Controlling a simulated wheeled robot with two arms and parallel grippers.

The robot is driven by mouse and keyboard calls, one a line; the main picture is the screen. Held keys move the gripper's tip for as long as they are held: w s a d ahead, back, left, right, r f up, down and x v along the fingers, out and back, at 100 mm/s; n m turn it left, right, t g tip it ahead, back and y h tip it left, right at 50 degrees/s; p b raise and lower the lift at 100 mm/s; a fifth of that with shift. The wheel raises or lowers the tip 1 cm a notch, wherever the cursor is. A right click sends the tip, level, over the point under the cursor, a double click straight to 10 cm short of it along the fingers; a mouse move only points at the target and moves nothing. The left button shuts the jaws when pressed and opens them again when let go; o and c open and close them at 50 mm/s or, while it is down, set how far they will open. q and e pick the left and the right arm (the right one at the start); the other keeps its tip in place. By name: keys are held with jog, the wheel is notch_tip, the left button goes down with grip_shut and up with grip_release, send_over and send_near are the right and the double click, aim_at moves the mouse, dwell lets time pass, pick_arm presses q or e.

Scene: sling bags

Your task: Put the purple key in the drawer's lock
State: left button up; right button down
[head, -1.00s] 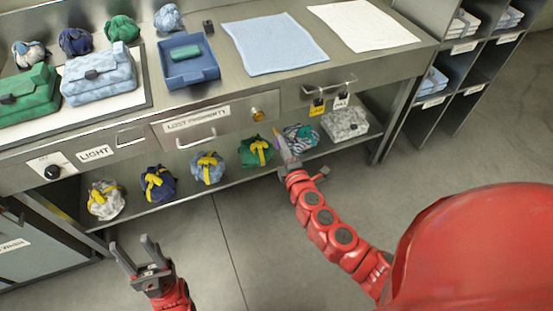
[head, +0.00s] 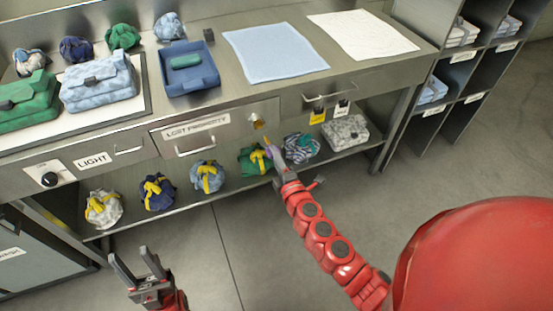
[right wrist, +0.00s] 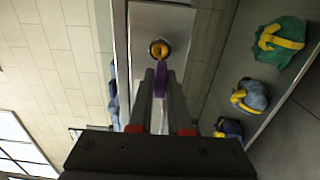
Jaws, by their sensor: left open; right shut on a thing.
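The purple key (right wrist: 160,82) is held between the fingers of my right gripper (head: 269,151). In the right wrist view the key points at the round brass lock (right wrist: 159,48), its tip just below the lock's rim. I cannot tell there whether they touch. The drawer is shut. My left gripper (head: 137,268) is open and empty, low over the floor.
A lower shelf (head: 225,195) holds several wrapped cloth bundles, close below the right gripper. A blue tray (head: 208,90), sling bags and two flat cloths lie on the counter. Cubbies (head: 460,75) stand at the right. The floor in front is clear.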

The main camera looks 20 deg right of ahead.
jog(key=shift+w+a, duration=0.1)
jog(key=shift+w, duration=1.95)
jog(key=shift+b, duration=0.45)
jog(key=shift+w+b, duration=0.3)
jog(key=shift+w, duration=1.65)
jog(key=c, duration=0.8)
grip_release()
jog(key=shift+s+d+b, duration=0.15)
jog(key=shift+s+b, duration=0.1)
jog(key=shift+s, duration=4.15)
jog(key=shift+s+d+b, duration=0.1)
jog(key=shift+s+b, duration=0.1)
jog(key=shift+s, duration=4.15)
